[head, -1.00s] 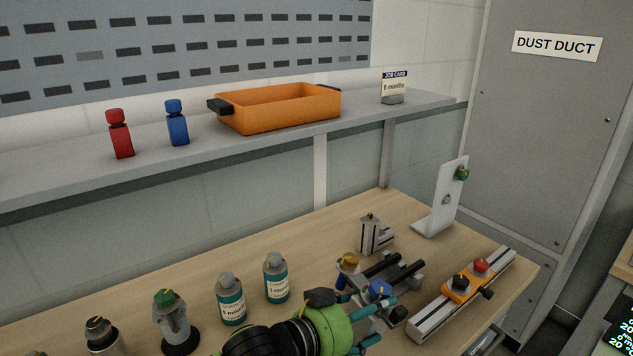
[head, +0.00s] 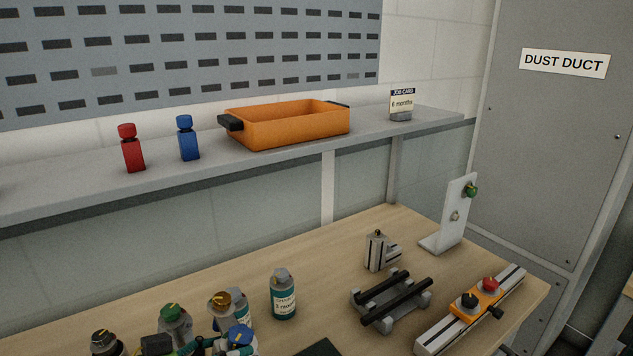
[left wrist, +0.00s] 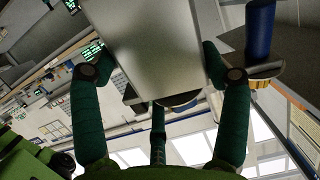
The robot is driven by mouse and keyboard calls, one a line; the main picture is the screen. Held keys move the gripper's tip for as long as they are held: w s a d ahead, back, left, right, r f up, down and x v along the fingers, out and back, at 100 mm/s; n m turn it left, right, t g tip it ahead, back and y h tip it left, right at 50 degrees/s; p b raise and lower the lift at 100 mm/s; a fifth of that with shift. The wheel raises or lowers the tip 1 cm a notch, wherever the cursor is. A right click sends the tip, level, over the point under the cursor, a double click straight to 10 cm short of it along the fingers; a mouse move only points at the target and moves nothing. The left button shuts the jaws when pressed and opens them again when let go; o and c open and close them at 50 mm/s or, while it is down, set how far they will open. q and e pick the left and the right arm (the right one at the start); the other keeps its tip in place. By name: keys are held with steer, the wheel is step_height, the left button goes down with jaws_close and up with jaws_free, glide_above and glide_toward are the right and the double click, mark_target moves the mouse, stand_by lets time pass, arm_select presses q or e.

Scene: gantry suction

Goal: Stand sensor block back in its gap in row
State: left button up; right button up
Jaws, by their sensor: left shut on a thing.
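My left gripper (head: 212,346) is at the bottom edge of the head view, mostly cut off. It is shut on a grey block with a gold-topped part (head: 220,300) and a blue-topped part (head: 240,335), held over the row's front. In the left wrist view the grey block (left wrist: 150,45) fills the space between the teal fingers, with a blue cylinder (left wrist: 260,28) beside it. I cannot confirm it is the sensor block. The row includes a dark-topped unit (head: 105,343), a green-topped unit (head: 173,314) and a teal-labelled bottle (head: 284,296); the held block partly hides another bottle.
An empty cradle with black rails (head: 391,297) stands mid-bench. Behind it is a small grey block (head: 377,251); right are a rail with an orange carriage (head: 476,304) and a white bracket (head: 455,218). The shelf above holds an orange tray (head: 290,130).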

arm_select(q)
steer(key=s+a, duration=0.3)
steer(key=a, duration=0.1)
steer(key=shift+s+a+f, duration=0.15)
steer(key=shift+s+a, duration=0.2)
steer(key=shift+s, duration=0.05)
arm_select(e)
steer(key=c, duration=0.3)
arm_select(q)
steer(key=f, duration=0.2)
steer(key=s+f, duration=0.1)
steer(key=f, duration=0.1)
steer(key=shift+d+f, duration=0.15)
steer(key=shift+f, duration=0.05)
arm_select(e)
steer(key=shift+c, duration=0.2)
